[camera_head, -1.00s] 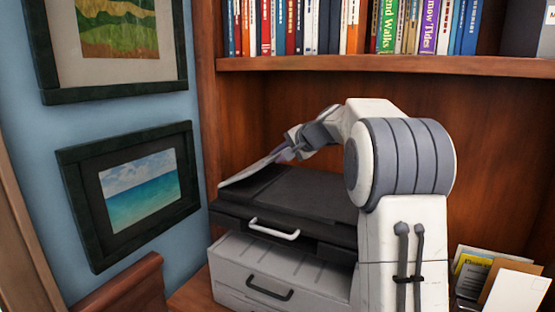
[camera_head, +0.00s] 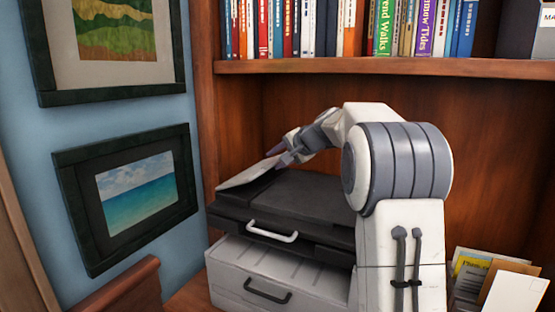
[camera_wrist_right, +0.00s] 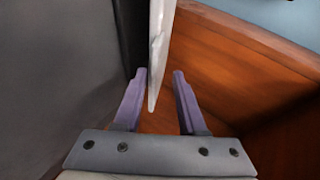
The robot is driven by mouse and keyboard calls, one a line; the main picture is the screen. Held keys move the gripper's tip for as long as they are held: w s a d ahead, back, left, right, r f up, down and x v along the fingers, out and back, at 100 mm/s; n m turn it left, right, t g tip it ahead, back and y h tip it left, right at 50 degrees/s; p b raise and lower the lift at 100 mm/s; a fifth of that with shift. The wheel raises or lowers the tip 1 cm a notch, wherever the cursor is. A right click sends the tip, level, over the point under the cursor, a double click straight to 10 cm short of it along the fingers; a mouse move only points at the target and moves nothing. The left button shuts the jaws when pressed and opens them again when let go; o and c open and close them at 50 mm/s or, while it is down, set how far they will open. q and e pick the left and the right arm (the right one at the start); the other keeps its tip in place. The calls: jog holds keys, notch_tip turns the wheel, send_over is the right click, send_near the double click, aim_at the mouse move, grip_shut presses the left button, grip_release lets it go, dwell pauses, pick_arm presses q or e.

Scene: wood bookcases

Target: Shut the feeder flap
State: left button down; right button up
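The feeder flap (camera_head: 250,174) is a thin pale plate at the left end of the black printer top (camera_head: 295,194). It stands tilted up, rising from the printer's left edge toward my right gripper. My right gripper (camera_head: 279,156) is at the flap's raised end, with its fingers spread apart. In the right wrist view, the flap (camera_wrist_right: 163,45) shows nearly edge-on, its tip reaching between the two purple fingers (camera_wrist_right: 158,88). I see a gap on each side of it, wider on the right. My left gripper is out of view.
The printer has a grey body (camera_head: 235,272) with handles on its front. A book shelf (camera_head: 340,67) runs above. Framed pictures (camera_head: 138,190) hang on the left wall. A holder with papers (camera_head: 512,292) stands at the right. Open space lies above the printer.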

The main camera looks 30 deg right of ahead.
jog(key=b+v, duration=0.1)
jog(key=v, duration=0.9)
jog(key=shift+s, duration=0.25)
jog(key=s+a+f+n+g+y+p, duration=0.1)
jog(key=s+a+f+n+g, duration=0.2)
jog(key=a, duration=0.6)
jog(key=s+a+f+n+g+y+p, duration=0.1)
jog(key=s+a+f+n+g, duration=0.15)
jog(key=s+a+f, duration=0.45)
jog(key=s+a+f+n+g+p, duration=0.15)
jog(key=a+n, duration=0.25)
jog(key=a, duration=0.7)
jog(key=s+a+f+n+g+h+p, duration=0.1)
jog(key=s+f+n, duration=0.4)
jog(key=s, duration=0.6)
jog(key=s+a+f+n+g+h, duration=0.2)
jog(key=s+f+n, duration=0.3)
jog(key=s, duration=0.7)
jog(key=shift+a+f+n+g+p, duration=0.4)
jog(key=shift+a+f+g, duration=0.1)
jog(key=shift+f+g, duration=0.3)
jog(key=shift+s, duration=0.15)
